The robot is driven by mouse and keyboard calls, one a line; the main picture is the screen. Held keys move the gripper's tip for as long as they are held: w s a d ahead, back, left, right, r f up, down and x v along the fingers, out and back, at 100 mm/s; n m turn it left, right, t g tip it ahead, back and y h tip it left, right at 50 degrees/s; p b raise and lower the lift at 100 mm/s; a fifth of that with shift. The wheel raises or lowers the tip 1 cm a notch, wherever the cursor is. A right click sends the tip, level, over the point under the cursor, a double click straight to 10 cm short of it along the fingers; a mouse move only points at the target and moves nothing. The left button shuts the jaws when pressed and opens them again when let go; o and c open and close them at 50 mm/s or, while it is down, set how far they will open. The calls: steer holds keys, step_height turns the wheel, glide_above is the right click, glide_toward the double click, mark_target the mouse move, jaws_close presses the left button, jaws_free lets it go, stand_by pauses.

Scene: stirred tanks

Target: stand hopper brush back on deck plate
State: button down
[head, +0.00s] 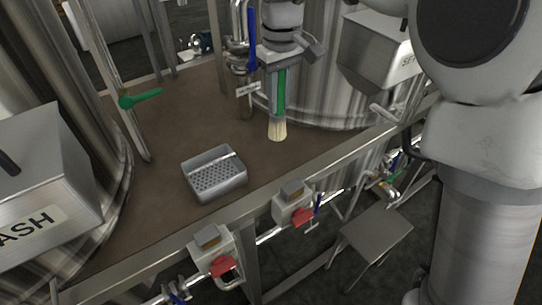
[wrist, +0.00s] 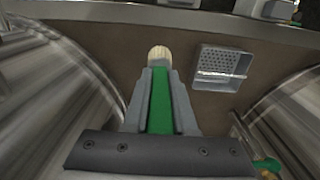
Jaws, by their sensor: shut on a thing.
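The hopper brush (head: 280,98) has a green handle and pale bristles. My gripper (head: 278,84) is shut on its handle, and the brush hangs bristles down over the brown deck plate (head: 190,112). In the wrist view the green handle (wrist: 160,100) lies between my two grey fingers (wrist: 161,95), with the bristles (wrist: 158,57) past the fingertips. Whether the bristle tips touch the deck cannot be told. The deck plate also shows in the wrist view (wrist: 120,45).
A perforated metal basket (head: 215,172) stands on the deck near its front edge; the wrist view shows it too (wrist: 222,68). Steel tanks rise at left and right. A green-handled valve (head: 140,98) stands at left. Red-handled valves (head: 222,266) line the front rail. Deck between basket and left tank is clear.

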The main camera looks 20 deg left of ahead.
mark_target(278, 134)
step_height(278, 134, down, 10)
stand_by(0.6)
steer(key=shift+f, duration=0.2)
steer(key=c, duration=0.7)
jaws_free()
steer(key=shift+r, duration=0.2)
